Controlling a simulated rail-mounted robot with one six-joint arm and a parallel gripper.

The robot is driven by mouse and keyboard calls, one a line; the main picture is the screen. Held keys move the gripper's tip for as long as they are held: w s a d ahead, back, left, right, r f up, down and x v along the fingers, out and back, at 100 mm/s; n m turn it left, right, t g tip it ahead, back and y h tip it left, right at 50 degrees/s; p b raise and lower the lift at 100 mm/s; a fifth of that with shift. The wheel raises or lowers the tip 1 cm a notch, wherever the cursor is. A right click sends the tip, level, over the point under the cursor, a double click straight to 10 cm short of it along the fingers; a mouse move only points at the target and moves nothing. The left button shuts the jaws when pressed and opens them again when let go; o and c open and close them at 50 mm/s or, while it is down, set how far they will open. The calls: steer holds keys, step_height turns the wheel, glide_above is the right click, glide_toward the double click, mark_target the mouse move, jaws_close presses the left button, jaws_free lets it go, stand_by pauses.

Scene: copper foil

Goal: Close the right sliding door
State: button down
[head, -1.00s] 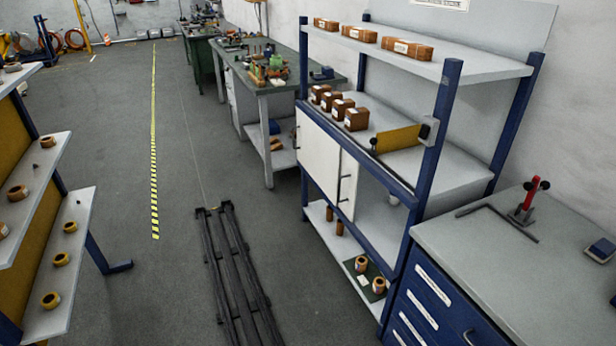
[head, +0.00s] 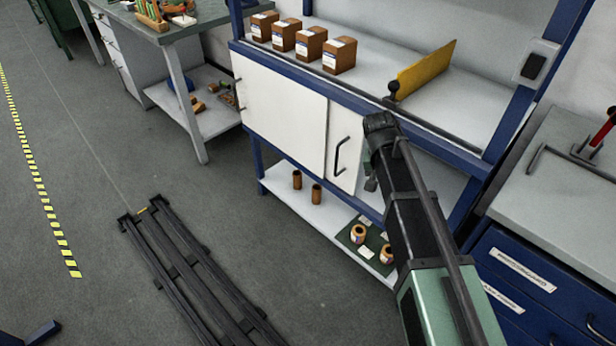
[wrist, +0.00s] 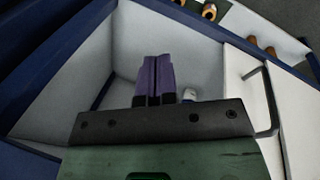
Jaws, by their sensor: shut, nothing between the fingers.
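The right sliding door (head: 344,150) is a white panel with a dark bar handle (head: 340,156). It sits largely behind the white left door (head: 285,122), and the compartment to its right is open. In the wrist view the door (wrist: 245,85) and its handle (wrist: 272,100) are at the right. My gripper (wrist: 158,60) is shut and empty, its purple fingers pointing toward the open compartment, left of the handle and apart from it. In the head view my arm covers much of the opening, and the fingertips cannot be made out.
The blue-framed shelf unit (head: 445,155) has several brown boxes (head: 310,48) and a yellow divider (head: 425,70) above the doors. Rolls (head: 358,233) stand on the lower shelf. A small white object (wrist: 189,95) shows beyond my fingers. A drawer bench (head: 520,245) is at the right.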

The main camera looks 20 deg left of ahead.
steer(key=w+a+f+m+t+h+b, duration=0.1)
steer(key=w+a+f+m+b, duration=0.15)
steer(key=a, duration=0.75)
steer(key=w+a+f+m+t+h+b, duration=0.1)
steer(key=w+a+f+h+b, duration=0.15)
steer(key=a, duration=0.75)
steer(key=w+a+f+m+t+b, duration=0.1)
steer(key=w+a+f+m+b, duration=0.15)
steer(key=a, duration=0.75)
steer(key=w+d+f+n+b, duration=0.1)
steer(key=w+d+f+b, duration=0.1)
steer(key=d+f+b, duration=0.4)
steer(key=d, duration=0.3)
steer(key=shift+w+d+f+b, duration=0.25)
steer(key=shift+w+d+b, duration=0.1)
steer(key=shift+d, duration=0.05)
